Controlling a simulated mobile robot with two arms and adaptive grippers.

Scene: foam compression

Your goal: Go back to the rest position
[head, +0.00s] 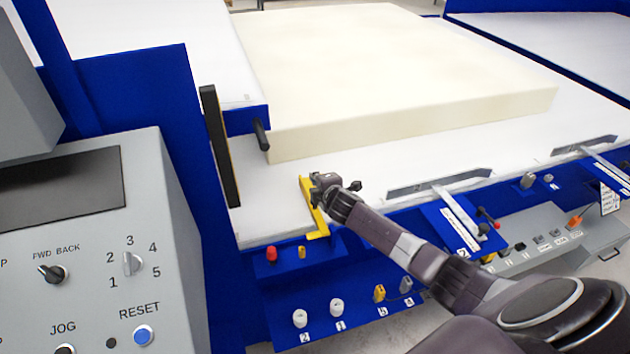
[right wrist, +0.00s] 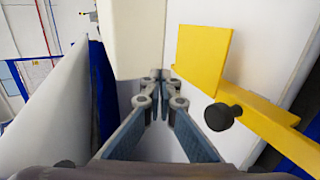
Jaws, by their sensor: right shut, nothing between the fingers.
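My right arm reaches in from the lower right of the head view. Its gripper (head: 322,182) is over the front edge of the white machine bed, beside a yellow bracket (head: 314,212). In the right wrist view the gripper's fingers (right wrist: 157,80) are together at the tips with nothing between them. The yellow bracket with a black knob shows close on their right there. A cream foam block (head: 400,65) lies on the white bed beyond the gripper. My left gripper is not in view.
A grey control panel (head: 100,230) with knobs and a blue reset button stands at the left. A black upright bar (head: 220,148) is left of the gripper. Blue panels with knobs and switches (head: 330,312) line the front below my arm. Bare white bed (head: 400,165) lies before the foam.

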